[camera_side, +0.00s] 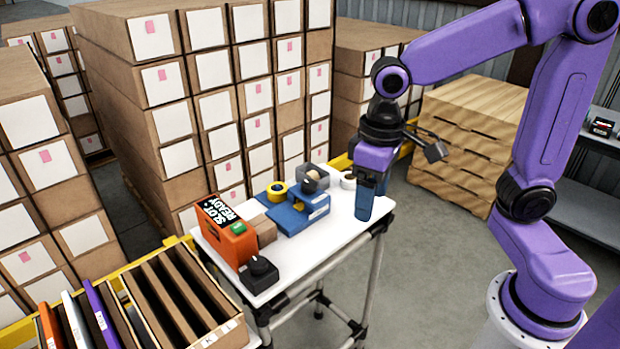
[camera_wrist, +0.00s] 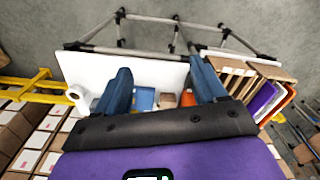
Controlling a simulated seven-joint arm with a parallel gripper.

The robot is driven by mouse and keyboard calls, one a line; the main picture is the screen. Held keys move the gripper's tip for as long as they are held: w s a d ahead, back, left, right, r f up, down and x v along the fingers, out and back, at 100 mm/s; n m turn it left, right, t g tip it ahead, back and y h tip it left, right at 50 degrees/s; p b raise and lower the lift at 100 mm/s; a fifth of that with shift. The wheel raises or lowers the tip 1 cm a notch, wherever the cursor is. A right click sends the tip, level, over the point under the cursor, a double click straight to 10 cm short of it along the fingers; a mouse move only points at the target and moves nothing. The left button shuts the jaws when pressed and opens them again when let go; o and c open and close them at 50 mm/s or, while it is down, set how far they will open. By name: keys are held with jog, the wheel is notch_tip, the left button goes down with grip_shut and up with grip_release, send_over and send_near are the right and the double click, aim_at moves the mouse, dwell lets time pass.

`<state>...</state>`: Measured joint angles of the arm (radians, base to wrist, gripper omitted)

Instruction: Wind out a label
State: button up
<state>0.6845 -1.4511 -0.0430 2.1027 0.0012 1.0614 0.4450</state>
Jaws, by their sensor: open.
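My gripper (camera_side: 366,212) hangs over the right end of the white table, its blue fingers pointing down. In the wrist view my gripper (camera_wrist: 161,82) has its two fingers wide apart with nothing between the tips. An orange box (camera_side: 222,232) lettered "SLOT READY" has a green button (camera_side: 238,228) on its front. A black block with a round knob (camera_side: 260,273) stands in front of it. A blue device (camera_side: 296,213) sits mid-table, left of my gripper. A white roll (camera_side: 348,181) stands behind my gripper. I cannot tell which thing holds the label.
Stacked cartons (camera_side: 215,105) rise behind. A slotted cardboard rack (camera_side: 190,300) is at lower left.

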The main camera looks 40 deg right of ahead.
jog(key=w+d+r+m, duration=0.2)
jog(key=w+m, duration=0.7)
jog(key=w, duration=0.6)
jog(key=m, duration=1)
send_near(310, 182)
notch_tip(310, 182, down, 9)
jog(key=shift+w+a+r, duration=0.1)
jog(key=shift+a+r, duration=0.05)
jog(key=shift+r, duration=0.05)
jog(key=c, duration=1.1)
